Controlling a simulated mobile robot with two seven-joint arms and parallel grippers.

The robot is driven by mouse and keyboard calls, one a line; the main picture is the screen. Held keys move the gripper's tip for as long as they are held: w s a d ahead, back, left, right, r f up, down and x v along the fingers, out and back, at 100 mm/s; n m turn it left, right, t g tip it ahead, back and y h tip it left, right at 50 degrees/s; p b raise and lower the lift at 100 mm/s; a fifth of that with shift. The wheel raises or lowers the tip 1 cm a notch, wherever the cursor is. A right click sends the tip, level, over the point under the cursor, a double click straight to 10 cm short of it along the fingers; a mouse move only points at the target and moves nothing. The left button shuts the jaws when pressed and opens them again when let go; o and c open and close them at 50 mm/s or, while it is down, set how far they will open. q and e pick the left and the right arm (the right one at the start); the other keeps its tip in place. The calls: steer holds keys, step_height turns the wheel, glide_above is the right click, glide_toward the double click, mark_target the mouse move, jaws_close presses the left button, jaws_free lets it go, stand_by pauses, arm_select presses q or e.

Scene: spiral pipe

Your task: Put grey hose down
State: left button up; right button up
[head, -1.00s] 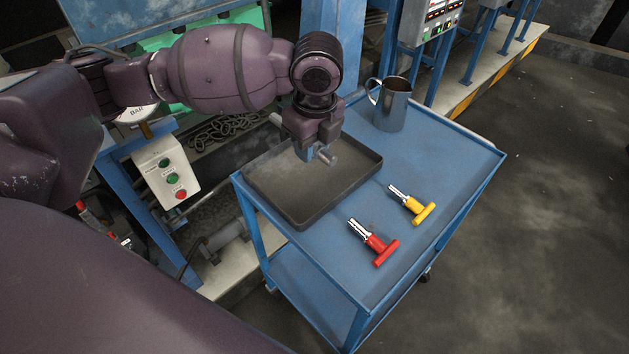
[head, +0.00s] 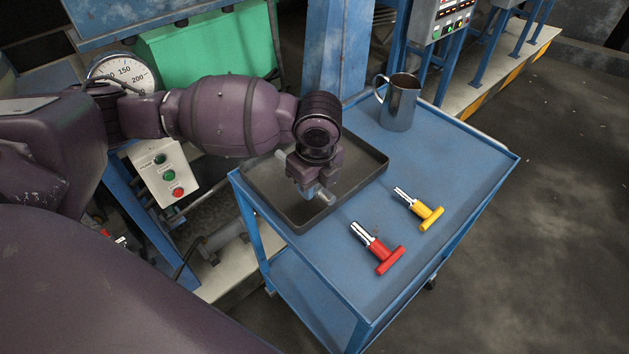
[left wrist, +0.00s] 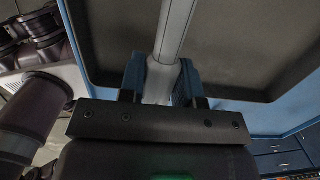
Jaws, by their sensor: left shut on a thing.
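The grey hose (head: 326,197) is a light grey tube, partly hidden by my left gripper (head: 311,190) in the head view. That gripper is shut on the hose, over the near part of the dark tray (head: 264,198). The left wrist view shows the hose (left wrist: 176,30) between the two blue fingers of my left gripper (left wrist: 161,82), running away over the tray floor. I cannot tell whether the hose touches the tray. My right gripper is not in view.
The tray stands on a blue cart (head: 440,165). A red-handled tool (head: 385,257) and a yellow-handled tool (head: 428,215) lie right of the tray. A metal jug (head: 399,104) stands at the back. A button box (head: 168,174) is left of the cart.

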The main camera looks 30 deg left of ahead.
arm_select(q)
steer(key=shift+r, duration=0.1)
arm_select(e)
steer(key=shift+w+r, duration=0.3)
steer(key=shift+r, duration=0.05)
arm_select(q)
steer(key=shift+f, duration=0.25)
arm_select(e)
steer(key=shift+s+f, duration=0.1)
arm_select(q)
steer(key=shift+f, duration=0.35)
steer(key=o, duration=0.9)
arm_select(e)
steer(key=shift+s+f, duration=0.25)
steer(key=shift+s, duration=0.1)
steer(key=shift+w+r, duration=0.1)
